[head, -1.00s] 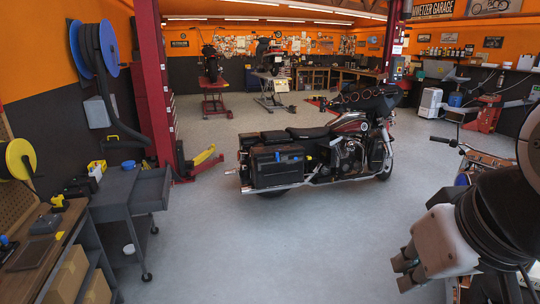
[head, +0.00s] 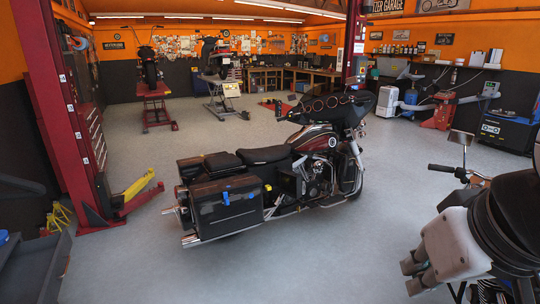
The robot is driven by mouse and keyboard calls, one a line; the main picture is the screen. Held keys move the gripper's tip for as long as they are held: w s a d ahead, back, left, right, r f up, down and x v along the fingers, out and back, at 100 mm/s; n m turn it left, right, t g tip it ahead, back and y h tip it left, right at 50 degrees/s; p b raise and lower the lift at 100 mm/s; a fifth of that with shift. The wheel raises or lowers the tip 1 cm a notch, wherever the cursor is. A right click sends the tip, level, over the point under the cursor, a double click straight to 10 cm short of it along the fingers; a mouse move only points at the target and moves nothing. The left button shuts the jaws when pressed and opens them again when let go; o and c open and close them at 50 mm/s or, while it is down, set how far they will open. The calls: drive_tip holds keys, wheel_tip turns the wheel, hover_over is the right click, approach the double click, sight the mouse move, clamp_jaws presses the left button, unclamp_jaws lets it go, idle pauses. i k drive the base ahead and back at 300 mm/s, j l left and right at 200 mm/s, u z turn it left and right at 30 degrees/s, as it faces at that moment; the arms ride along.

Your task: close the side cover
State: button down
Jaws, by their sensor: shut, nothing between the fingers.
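A black and dark-red touring motorcycle (head: 318,142) stands upright on the floor near the middle of the head view. A black saddlebag (head: 228,207) with a blue item (head: 225,195) on it hangs at its rear, facing me. A black panel (head: 287,182) shows below the seat, ahead of the saddlebag. It may be the side cover, but how far open it stands is too small to tell. My gripper (head: 411,276) is at the lower right, shut and empty, well apart from the motorcycle, its fingers pointing left.
A second motorcycle (head: 484,180) stands at the right, partly behind my arm. A red lift post (head: 62,105) and a yellow-and-red jack (head: 135,190) are at the left. A grey cart (head: 40,270) fills the lower left corner. The floor before the motorcycle is clear.

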sight(291, 181)
drive_tip(key=i, duration=2)
drive_tip(key=i+u, duration=0.1)
drive_tip(key=i, duration=0.35)
drive_tip(key=i+l, duration=0.2)
drive_tip(key=i, duration=0.2)
drive_tip(key=i+u, duration=0.15)
drive_tip(key=u, duration=0.3)
drive_tip(key=i+l+u, duration=0.1)
drive_tip(key=u, duration=1.55)
drive_tip(key=l+u, duration=0.15)
drive_tip(key=u, duration=1.1)
drive_tip(key=l+u, duration=0.15)
drive_tip(key=u, duration=1.05)
drive_tip(key=l+u, duration=0.1)
drive_tip(key=u, duration=2.3)
drive_tip(key=k+u, duration=0.1)
drive_tip(key=u, duration=1.15)
drive_tip(key=j+u, duration=0.1)
drive_tip(key=u, duration=1.1)
drive_tip(key=j+u, duration=0.1)
drive_tip(key=u, duration=1.1)
